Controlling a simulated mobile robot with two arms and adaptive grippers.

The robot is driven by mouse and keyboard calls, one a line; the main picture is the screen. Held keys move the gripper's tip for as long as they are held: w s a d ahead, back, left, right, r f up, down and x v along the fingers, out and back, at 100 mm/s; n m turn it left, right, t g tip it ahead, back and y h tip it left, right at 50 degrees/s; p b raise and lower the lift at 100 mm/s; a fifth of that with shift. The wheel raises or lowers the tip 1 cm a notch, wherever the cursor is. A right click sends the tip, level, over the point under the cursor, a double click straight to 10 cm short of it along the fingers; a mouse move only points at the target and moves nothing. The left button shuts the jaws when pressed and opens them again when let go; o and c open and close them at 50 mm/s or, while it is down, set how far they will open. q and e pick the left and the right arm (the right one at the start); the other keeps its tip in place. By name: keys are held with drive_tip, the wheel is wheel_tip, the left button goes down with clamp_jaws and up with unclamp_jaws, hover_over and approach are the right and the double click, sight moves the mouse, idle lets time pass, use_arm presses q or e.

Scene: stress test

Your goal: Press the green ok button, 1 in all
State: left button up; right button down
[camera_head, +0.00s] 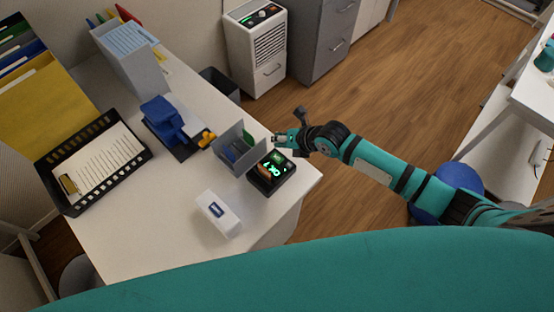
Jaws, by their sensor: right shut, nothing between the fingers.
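A small black box (286,177) stands near the right corner of the white desk, with glowing green marks on its top. The green ok button (271,170) appears to be among these lit marks; its lettering is too small to read surely. My right gripper (280,139) is shut and empty. It shows just above the far side of the box in the picture, apart from the lit marks; its height over the box is hard to tell. My left gripper is not in view.
A grey divided holder (228,142) stands close beside the black box. A white box (217,213) lies nearer on the desk (140,215). A blue object (163,118), a black paper tray (130,147) and a grey file holder (137,72) stand farther left. Bare desk lies between tray and white box.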

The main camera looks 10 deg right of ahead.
sight(279, 156)
wheel_tip(279, 156, down, 5)
drive_tip(key=b, duration=0.3)
drive_tip(key=shift+f, duration=0.1)
idle(1.2)
drive_tip(key=shift+f+b, duration=0.3)
drive_tip(key=shift+b, duration=0.3)
drive_tip(key=shift+f+b, duration=0.4)
drive_tip(key=shift+f, duration=0.05)
idle(0.5)
drive_tip(key=shift+r+p, duration=0.65)
drive_tip(key=shift+r, duration=0.2)
